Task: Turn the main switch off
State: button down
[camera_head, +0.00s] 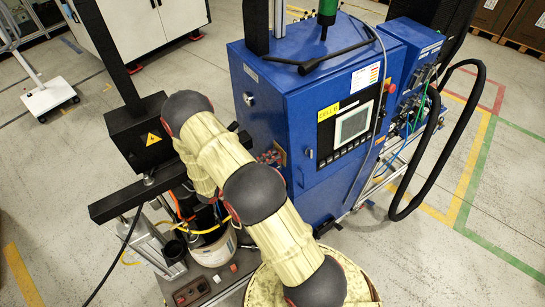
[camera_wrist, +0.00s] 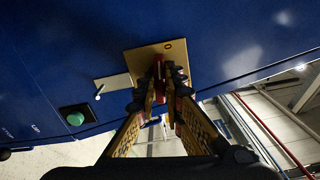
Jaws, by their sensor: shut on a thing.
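The main switch is a red handle (camera_wrist: 158,68) on a yellowish square plate (camera_wrist: 142,57), fixed to the blue cabinet (camera_wrist: 80,40) in the wrist view. My gripper (camera_wrist: 159,80) is shut on the red handle, with one fingertip on each side of it. There my gripper (camera_head: 270,157) is small and partly hidden by my arm.
A green button (camera_wrist: 76,118) and a small pale plate (camera_wrist: 113,88) are left of the switch. In the head view, a black box with a warning sign (camera_head: 140,133) stands left of my arm.

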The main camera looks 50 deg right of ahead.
jog(key=shift+n+p, duration=0.8)
jog(key=shift+n, duration=0.2)
jog(key=c, duration=1.8)
grip_release()
jog(key=shift+o, duration=0.3)
jog(key=v, duration=0.9)
